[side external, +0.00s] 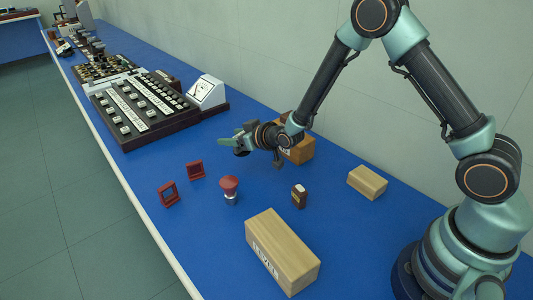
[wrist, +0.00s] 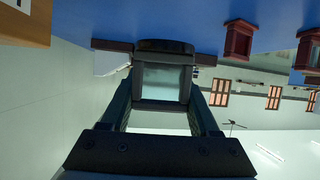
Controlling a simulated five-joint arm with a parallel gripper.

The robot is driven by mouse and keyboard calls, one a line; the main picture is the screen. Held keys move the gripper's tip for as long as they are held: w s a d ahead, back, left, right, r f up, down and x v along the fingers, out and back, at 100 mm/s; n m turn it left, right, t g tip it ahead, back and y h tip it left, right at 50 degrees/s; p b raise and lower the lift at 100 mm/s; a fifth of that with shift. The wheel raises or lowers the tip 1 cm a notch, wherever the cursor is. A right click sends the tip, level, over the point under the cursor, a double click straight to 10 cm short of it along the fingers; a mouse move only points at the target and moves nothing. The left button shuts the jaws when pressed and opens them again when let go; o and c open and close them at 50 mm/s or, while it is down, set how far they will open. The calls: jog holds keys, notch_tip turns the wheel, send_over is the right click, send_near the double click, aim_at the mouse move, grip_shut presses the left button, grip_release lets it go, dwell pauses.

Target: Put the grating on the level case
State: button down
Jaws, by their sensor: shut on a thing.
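My gripper (wrist: 160,90) is shut on a dark-framed square piece with a pale glassy pane, seemingly the grating (wrist: 162,78), seen between the two fingers in the wrist view. In the side view my gripper (side external: 236,143) is above the blue bench, and the held piece is too small there to make out. The level case looks to be the long pale wooden box (side external: 283,249) with a white lettered label on its front side, at the near edge of the bench. Its top is bare. My gripper is well behind it and to its left, apart from it.
Two dark red frames (side external: 168,194) (side external: 196,170), a red-topped knob (side external: 230,190) and a small brown block (side external: 299,196) stand between gripper and case. A smaller pale block (side external: 367,182) is at right, an orange-brown box (side external: 299,150) behind my wrist. A black panel (side external: 142,110) stands left.

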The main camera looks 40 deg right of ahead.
aim_at(236, 164)
jog(key=shift+f, duration=2.75)
jog(key=shift+f, duration=0.2)
jog(key=shift+c, duration=0.6)
grip_release()
